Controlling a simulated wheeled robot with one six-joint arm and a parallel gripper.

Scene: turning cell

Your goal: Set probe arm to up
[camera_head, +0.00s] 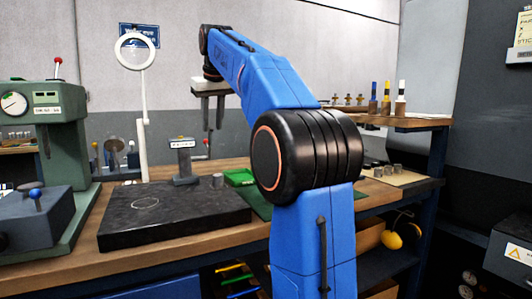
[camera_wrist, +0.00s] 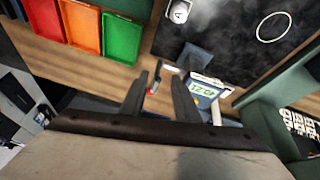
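The probe arm (camera_wrist: 152,89) is a short lever with a red tip, seen in the wrist view beside a small display unit (camera_wrist: 206,90). Its red tip shows between my gripper's fingers, but I cannot tell whether they touch it. My gripper (camera_wrist: 160,77) is open, its two dark fingers apart. In the head view the unit (camera_head: 183,160) stands on a post at the back of the bench, with the red tip (camera_head: 207,143) to its right. My gripper (camera_head: 206,128) hangs from above over that tip. The probe arm's exact angle is hard to tell.
A black plate (camera_head: 150,228) with a drawn ring lies on the wooden bench. A green press (camera_head: 55,125) stands left, and a magnifier lamp (camera_head: 143,100) behind. Red (camera_wrist: 81,22), orange (camera_wrist: 45,18) and green (camera_wrist: 121,36) trays lie near. A small cylinder (camera_head: 217,181) stands by the unit.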

